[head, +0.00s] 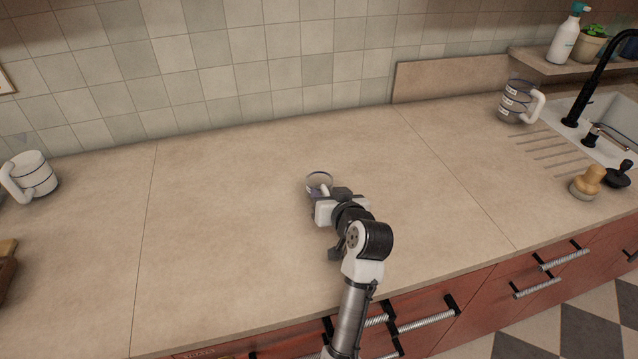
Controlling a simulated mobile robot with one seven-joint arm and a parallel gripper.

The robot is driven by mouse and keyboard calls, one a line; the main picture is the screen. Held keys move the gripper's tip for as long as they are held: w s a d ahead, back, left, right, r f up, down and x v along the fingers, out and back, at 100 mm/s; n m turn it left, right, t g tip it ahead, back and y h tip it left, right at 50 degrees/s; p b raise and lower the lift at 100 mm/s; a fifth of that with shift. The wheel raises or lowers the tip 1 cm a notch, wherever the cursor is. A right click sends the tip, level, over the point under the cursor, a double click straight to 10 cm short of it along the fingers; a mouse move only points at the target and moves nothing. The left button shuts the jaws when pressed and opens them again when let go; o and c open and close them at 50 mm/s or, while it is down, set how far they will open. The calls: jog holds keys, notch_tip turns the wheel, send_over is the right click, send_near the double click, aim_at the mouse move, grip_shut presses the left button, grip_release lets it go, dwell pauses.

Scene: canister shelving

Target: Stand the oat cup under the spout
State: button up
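A small clear-rimmed cup (318,179) is in the middle of the counter, right at my gripper (324,193). The gripper's body and wrist cover much of its lower part. The fingertips are hidden, so I cannot tell whether they are closed on it or whether it touches the counter. A white-handled clear cup with dark bands and small labels (514,102) stands upright at the back right. A whitish cup with a dark band (33,174) stands at the far left. No label is readable, so I cannot tell which is the oat cup. A black curved spout (598,82) rises beside the sink.
A sink (622,108) with drain grooves is at the right. A wooden-topped brush (587,183) and a dark stopper-like item (619,174) stand near it. The counter (220,220) is largely clear.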

grip_shut()
